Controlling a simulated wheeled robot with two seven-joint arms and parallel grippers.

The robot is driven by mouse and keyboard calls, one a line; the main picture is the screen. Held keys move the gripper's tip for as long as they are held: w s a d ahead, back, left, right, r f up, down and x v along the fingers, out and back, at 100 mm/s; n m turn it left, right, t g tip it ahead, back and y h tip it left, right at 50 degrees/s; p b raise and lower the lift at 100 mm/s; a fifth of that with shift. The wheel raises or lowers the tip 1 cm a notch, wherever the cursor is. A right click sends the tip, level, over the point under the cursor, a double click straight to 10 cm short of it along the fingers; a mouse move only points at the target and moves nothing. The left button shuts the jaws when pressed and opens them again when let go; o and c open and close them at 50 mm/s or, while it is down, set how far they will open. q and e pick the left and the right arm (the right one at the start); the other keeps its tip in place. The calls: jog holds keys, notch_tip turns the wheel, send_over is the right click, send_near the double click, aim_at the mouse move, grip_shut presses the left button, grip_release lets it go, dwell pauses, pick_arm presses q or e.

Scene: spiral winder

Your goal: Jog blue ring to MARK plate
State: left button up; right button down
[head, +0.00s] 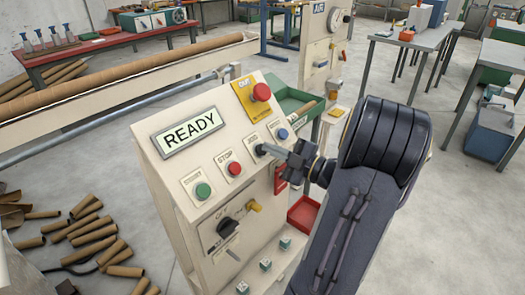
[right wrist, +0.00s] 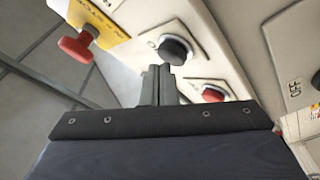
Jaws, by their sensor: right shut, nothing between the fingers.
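My right gripper (head: 268,151) is shut and empty, its tip at the upper row of buttons on the control panel (head: 205,155). In the right wrist view its closed fingers (right wrist: 157,75) are right at a black button (right wrist: 174,50); I cannot tell whether they touch it. A red STOP button (head: 234,169) is to its left in the head view. The panel's display reads READY (head: 191,133). A long brown tube (head: 130,75) lies along the machine behind the panel. I cannot make out a blue ring or a MARK plate. My left gripper is not in view.
A blue button (head: 283,134) and a red emergency stop (head: 261,92) on a yellow plate are close to my gripper. A green button (head: 203,190) and a black rotary knob (head: 229,228) are lower. Loose brown tubes (head: 95,235) lie on the floor at left.

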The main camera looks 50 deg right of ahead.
jog(key=shift+w+f+b, duration=0.3)
jog(key=shift+b, duration=0.05)
dwell(0.7)
jog(key=shift+r, duration=0.1)
jog(key=shift+s+r+p, duration=0.35)
jog(key=shift+s+r, duration=0.1)
jog(key=shift+s, duration=0.15)
dwell(0.3)
jog(key=s+r+p, duration=0.1)
jog(key=s, duration=0.1)
jog(key=s+r+p, duration=0.1)
jog(key=s+r, duration=0.1)
jog(key=shift+r, duration=0.1)
jog(key=shift+w, duration=0.1)
dwell(1.8)
